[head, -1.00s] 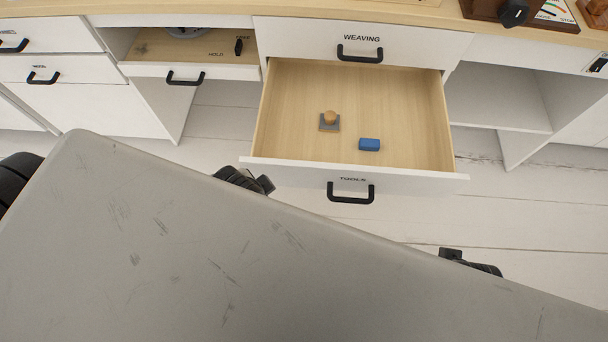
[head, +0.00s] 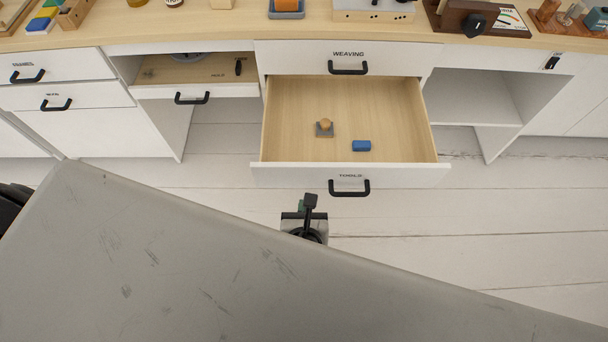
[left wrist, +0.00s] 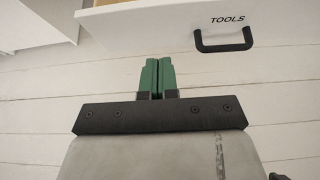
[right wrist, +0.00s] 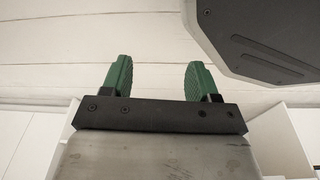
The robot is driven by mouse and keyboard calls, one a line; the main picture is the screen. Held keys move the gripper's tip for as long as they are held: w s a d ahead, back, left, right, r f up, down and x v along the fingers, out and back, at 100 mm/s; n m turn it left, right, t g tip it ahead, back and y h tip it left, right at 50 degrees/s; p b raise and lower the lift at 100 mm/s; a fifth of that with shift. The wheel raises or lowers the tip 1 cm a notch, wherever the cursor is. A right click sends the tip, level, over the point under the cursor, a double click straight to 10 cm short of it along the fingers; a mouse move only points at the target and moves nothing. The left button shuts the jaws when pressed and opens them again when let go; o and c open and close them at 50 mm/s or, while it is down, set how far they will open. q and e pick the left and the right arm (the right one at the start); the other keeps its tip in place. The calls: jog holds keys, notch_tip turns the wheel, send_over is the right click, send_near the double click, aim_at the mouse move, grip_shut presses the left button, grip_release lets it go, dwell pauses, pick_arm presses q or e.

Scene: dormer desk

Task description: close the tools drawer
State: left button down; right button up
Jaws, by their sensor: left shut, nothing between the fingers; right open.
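The tools drawer (head: 275,176) is pulled well out below the weaving drawer, with a black bar handle (head: 349,192) on its white front. The drawer front and handle also show in the left wrist view (left wrist: 222,38). My left gripper (head: 307,204) is shut and empty, low in front of the drawer and left of the handle. In the left wrist view its green fingers (left wrist: 158,65) are together, apart from the drawer front. My right gripper (right wrist: 157,65) is open and empty over the floor; it is not seen in the head view.
In the drawer lie a blue block (head: 361,146) and a small grey piece with a round wooden knob (head: 325,128). The weaving drawer (head: 300,57) is shut. A shallow drawer (head: 150,92) to the left stands partly open. The floor (head: 480,220) in front is clear.

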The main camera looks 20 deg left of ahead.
aim_at(305, 169)
pick_arm(q)
jog(key=x, duration=0.3)
jog(key=b+x, duration=0.1)
jog(key=x, duration=0.2)
jog(key=r+b+x, duration=0.1)
jog(key=x, duration=0.3)
jog(key=shift+w+a, duration=0.15)
jog(key=shift+w, duration=0.3)
jog(key=shift+w+a+r, duration=0.1)
jog(key=shift+w+a, duration=0.05)
jog(key=shift+w, duration=0.3)
pick_arm(e)
jog(key=w+r, duration=0.5)
jog(key=r, duration=0.2)
jog(key=shift+w+a+t, duration=0.15)
jog(key=shift+a+t, duration=0.15)
jog(key=shift+a, duration=0.05)
